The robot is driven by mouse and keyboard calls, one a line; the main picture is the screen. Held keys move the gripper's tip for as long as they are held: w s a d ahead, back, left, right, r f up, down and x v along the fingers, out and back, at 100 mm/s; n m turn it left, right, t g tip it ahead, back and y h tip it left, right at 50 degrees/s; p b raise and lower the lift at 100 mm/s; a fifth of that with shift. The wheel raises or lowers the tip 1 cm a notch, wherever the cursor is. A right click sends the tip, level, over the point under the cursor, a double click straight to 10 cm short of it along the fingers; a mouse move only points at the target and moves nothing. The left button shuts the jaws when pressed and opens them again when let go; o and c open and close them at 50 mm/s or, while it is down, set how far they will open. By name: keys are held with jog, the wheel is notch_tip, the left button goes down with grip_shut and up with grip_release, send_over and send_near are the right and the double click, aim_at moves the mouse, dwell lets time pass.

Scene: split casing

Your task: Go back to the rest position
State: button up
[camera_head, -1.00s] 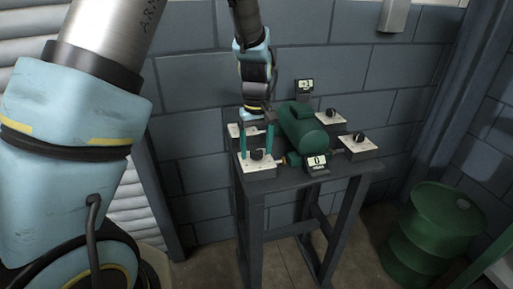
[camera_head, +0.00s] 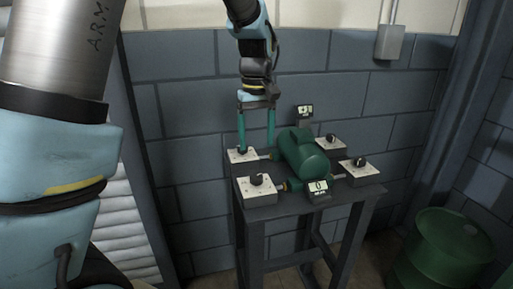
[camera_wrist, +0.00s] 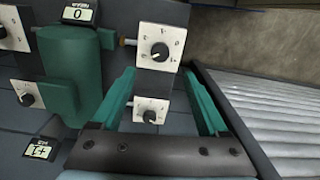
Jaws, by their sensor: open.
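My gripper (camera_head: 257,146) is open, with two long teal fingers pointing down above the left side of the dark table (camera_head: 258,214). Nothing is between the fingers. In the head view its fingertips are close to the rear left white dial box (camera_head: 236,155); I cannot tell whether they touch it. The front left dial box (camera_head: 257,187) stands nearer the camera, clear of the fingers. In the wrist view the fingers (camera_wrist: 166,98) frame a small dial box (camera_wrist: 150,111), and a larger dial box (camera_wrist: 159,46) shows beyond them.
A green rounded casing (camera_head: 302,155) stands mid-table, with two more dial boxes (camera_head: 330,145) (camera_head: 359,170) on its right. A display reading 0 (camera_head: 318,189) is in front, another display (camera_head: 305,111) behind. A block wall is behind; a green drum (camera_head: 440,250) stands at right.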

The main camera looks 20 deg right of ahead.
dwell(0.4)
jog(key=w+a+f, duration=0.2)
jog(key=a, duration=1.4)
jog(key=s+a+f, duration=0.1)
jog(key=s+a, duration=0.2)
jog(key=a, duration=0.4)
jog(key=s+a+f+t, duration=0.1)
jog(key=s+a+f, duration=0.1)
jog(key=a, duration=0.5)
jog(key=shift+s+a+f+m+t, duration=0.2)
jog(key=shift+s+m+t, duration=0.1)
jog(key=shift+s, duration=0.25)
